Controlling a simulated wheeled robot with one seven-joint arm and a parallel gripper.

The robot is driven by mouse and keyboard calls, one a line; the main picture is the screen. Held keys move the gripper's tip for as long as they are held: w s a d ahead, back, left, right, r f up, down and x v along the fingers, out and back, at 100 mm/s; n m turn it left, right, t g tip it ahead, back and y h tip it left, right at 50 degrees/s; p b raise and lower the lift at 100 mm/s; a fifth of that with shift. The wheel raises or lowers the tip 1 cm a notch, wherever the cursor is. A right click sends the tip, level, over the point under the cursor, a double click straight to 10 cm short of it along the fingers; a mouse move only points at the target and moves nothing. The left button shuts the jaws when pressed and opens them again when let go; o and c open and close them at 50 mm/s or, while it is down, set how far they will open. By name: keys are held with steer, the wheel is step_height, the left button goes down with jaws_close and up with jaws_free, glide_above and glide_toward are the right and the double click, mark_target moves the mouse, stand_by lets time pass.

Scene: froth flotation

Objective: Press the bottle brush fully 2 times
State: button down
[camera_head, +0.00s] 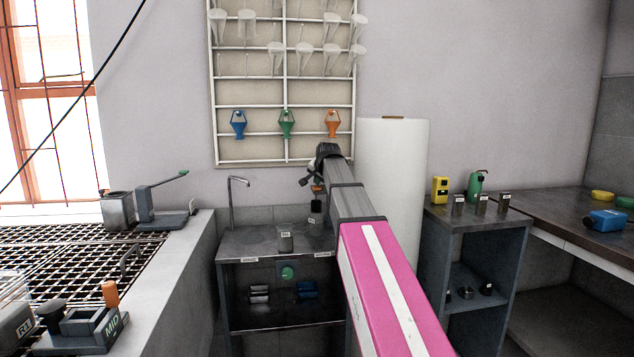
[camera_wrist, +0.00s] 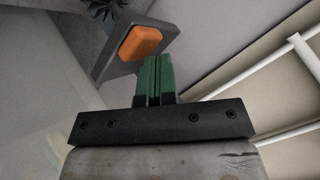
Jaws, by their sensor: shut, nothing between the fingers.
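In the wrist view, an orange button (camera_wrist: 142,42) sits on a tilted grey block. Dark bristles (camera_wrist: 98,6), which look like part of the bottle brush, show at the top left edge. My gripper (camera_wrist: 155,60) has its two green fingers shut together and empty. Their tips appear close beside the button's lower right edge; I cannot tell whether they touch it. In the head view, a small orange patch (camera_head: 317,188) shows beside my arm above the sink counter, with a dark labelled piece (camera_head: 316,212) below it. My arm hides much of this area.
A sink counter (camera_head: 262,242) with a tap (camera_head: 236,190) and a grey container (camera_head: 286,241) stands below a wall rack (camera_head: 285,152). A white cylinder (camera_head: 400,170) stands right of my arm. A side cabinet (camera_head: 480,215) holds bottles.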

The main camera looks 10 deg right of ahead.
mark_target(319, 187)
steer(key=shift+f, duration=1.95)
stand_by(1.8)
stand_by(0.3)
steer(key=shift+r, duration=3.9)
step_height(319, 187, up, 5)
steer(key=shift+f, duration=0.1)
